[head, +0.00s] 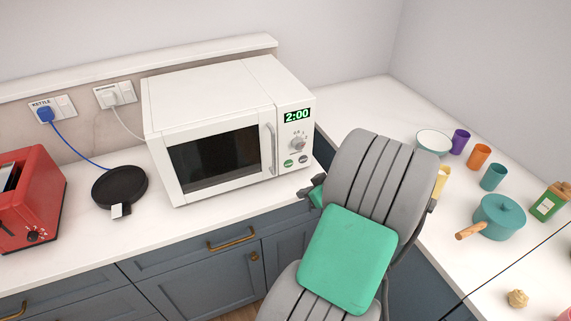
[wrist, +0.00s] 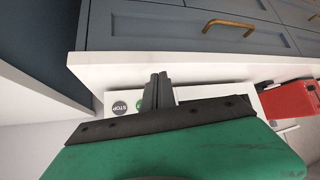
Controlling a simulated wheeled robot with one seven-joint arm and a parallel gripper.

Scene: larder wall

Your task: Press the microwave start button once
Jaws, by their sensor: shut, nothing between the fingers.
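The white microwave (head: 205,125) stands on the counter with its door shut and its display (head: 297,115) reading 2:00. Below the dial (head: 298,143) are a green start button (head: 288,163) and a darker stop button (head: 303,160). In the wrist view, which is upside down, the grey stop button (wrist: 120,108) is clear, while the green start button (wrist: 142,103) is partly hidden by my fingers. My gripper (head: 303,193) is shut and empty, in front of and a little below the buttons. Its fingers (wrist: 160,75) show no clear contact with the panel.
A teal pot (head: 499,217), several cups and a bowl (head: 433,142) stand on the right counter. The counter edge runs below my gripper.

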